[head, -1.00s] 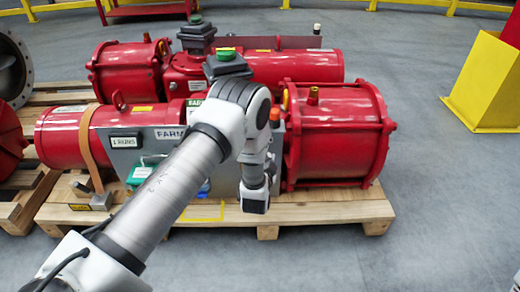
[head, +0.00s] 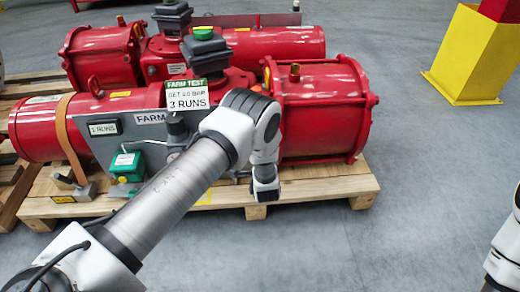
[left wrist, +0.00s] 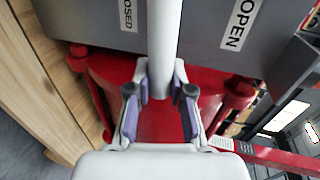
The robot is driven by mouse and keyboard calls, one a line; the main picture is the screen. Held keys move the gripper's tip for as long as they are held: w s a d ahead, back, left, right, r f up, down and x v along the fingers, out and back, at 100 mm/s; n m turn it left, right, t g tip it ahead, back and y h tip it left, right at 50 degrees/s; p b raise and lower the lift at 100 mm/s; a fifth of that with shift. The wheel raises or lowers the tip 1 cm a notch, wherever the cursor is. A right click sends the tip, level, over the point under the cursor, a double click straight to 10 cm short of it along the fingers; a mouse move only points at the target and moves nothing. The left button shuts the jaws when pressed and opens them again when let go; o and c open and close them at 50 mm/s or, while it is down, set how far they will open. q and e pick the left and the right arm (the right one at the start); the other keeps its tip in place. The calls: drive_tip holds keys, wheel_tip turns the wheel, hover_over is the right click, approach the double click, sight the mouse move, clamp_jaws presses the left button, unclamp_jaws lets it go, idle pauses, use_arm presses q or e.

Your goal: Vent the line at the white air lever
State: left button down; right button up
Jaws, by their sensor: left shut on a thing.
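The white air lever (left wrist: 165,30) runs down from the top of the left wrist view. It passes between the fingers of my left gripper (left wrist: 160,100), which is shut on it near its lower end. Behind it is a grey panel (left wrist: 205,25) with an OPEN label (left wrist: 241,22) to the right and a partly cut-off label ending in OSED to the left. My right gripper is out of view; only a white arm part of mine shows at the right edge.
Red actuator cylinders (head: 325,110) stand on a wooden pallet (head: 330,182). A green box (head: 127,166), a FARM TEST sign (head: 187,97) and a strap (head: 70,135) are close to my left arm. A yellow post (head: 468,55) stands right; grey floor between is clear.

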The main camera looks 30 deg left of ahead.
use_arm(q)
drive_tip(key=shift+f+m, duration=0.25)
drive_tip(key=shift+m, duration=0.05)
drive_tip(key=c, duration=1)
unclamp_jaws()
drive_tip(key=v, duration=1.2)
drive_tip(key=shift+a, duration=0.1)
